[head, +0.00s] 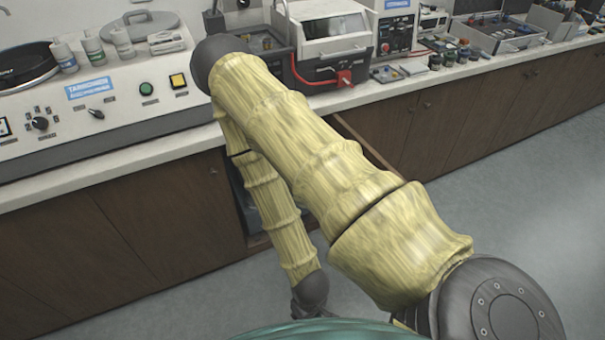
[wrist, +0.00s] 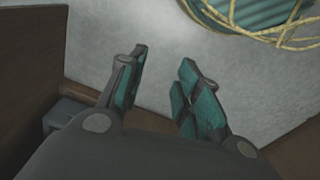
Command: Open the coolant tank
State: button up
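No coolant tank can be identified for certain. A blue-grey boxy thing (head: 268,208) sits low inside an open cabinet bay under the counter, mostly hidden behind my arm; it may be the tank. In the wrist view a similar blue-grey box (wrist: 68,118) shows at the left beside a brown panel, partly covered by my gripper. My gripper (wrist: 163,65) is open, its teal-padded fingers apart with only grey floor between them. In the head view it hangs low in front of the cabinets, mostly out of sight below my arm.
The counter (head: 160,150) carries a control console (head: 110,95), a machine with a clear hood (head: 333,35) and small tools. Brown cabinet fronts (head: 170,215) run below. A brown panel (wrist: 35,60) stands close left of my gripper. The grey floor (head: 500,190) at right is clear.

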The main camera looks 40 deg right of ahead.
jog(key=w+d+f+n+t+b, duration=0.4)
jog(key=w+f+b, duration=0.7)
jog(key=w, duration=0.2)
jog(key=w+d+f+n+t+b, duration=0.3)
jog(key=w+d+f+n+b, duration=0.1)
jog(key=w+f+b, duration=0.75)
jog(key=w+d+f+n+t+h+b, duration=0.2)
jog(key=w+d+f+n+t+b, duration=0.25)
jog(key=w+d+b, duration=0.6)
jog(key=w+d+f+n+t+h+b, duration=0.25)
jog(key=w+d+f+t+b, duration=0.35)
jog(key=b, duration=0.7)
jog(key=shift+w+d+f+n+g+y+b, duration=0.15)
jog(key=shift+w+d+g+b, duration=0.6)
jog(key=shift+w, duration=1.3)
jog(key=shift+w+d+f+n+g+y+b, duration=0.15)
jog(key=shift+w+d+b, duration=0.25)
jog(key=shift+w+b, duration=1.2)
jog(key=shift+w+d+f+g+y+b, duration=0.15)
jog(key=shift+w+d+g+b, duration=0.3)
jog(key=shift+w, duration=2)
jog(key=shift+d, duration=0.15)
grip_shut()
